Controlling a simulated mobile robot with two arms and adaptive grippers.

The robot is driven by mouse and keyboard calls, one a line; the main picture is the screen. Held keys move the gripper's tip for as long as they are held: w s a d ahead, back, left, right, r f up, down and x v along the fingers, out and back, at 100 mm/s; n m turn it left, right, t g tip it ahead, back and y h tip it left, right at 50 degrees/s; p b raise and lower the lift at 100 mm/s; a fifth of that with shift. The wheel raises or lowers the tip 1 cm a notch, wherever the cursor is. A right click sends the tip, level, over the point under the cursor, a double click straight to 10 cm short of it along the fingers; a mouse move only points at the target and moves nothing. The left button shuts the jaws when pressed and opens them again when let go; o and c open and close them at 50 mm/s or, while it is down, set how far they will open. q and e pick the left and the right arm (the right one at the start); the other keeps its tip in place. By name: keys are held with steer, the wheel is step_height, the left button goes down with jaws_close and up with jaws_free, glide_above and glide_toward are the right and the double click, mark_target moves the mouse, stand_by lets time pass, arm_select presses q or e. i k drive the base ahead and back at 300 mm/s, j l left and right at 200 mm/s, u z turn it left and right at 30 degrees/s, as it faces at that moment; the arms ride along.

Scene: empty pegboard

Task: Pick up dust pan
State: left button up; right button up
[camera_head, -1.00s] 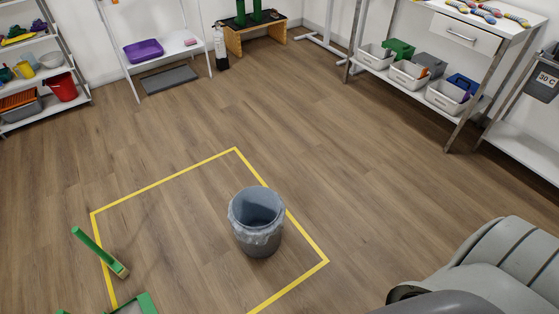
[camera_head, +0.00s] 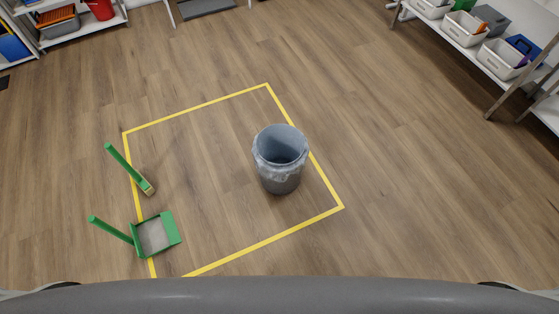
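A green dust pan (camera_head: 169,228) with a grey inside lies on the wooden floor at the lower left, across the left yellow line. Its green handle (camera_head: 110,229) rises toward the upper left. The dust pan and the brush are apart. Neither of my grippers shows in the view.
A grey bin (camera_head: 279,160) with a clear liner stands inside the yellow-taped square (camera_head: 268,238), to the right of the dust pan. Shelves with bins (camera_head: 497,60) stand at the upper right, and a shelf with a red bucket (camera_head: 101,9) at the upper left. Much floor is clear.

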mark_target(158, 233)
steer(key=u, duration=1.85)
steer(key=i+j, duration=0.1)
steer(key=j, duration=0.55)
steer(key=i+j, duration=0.1)
steer(key=j, duration=0.5)
steer(key=i+j, duration=0.1)
steer(key=j, duration=0.55)
steer(key=i+j, duration=0.1)
steer(key=j, duration=0.55)
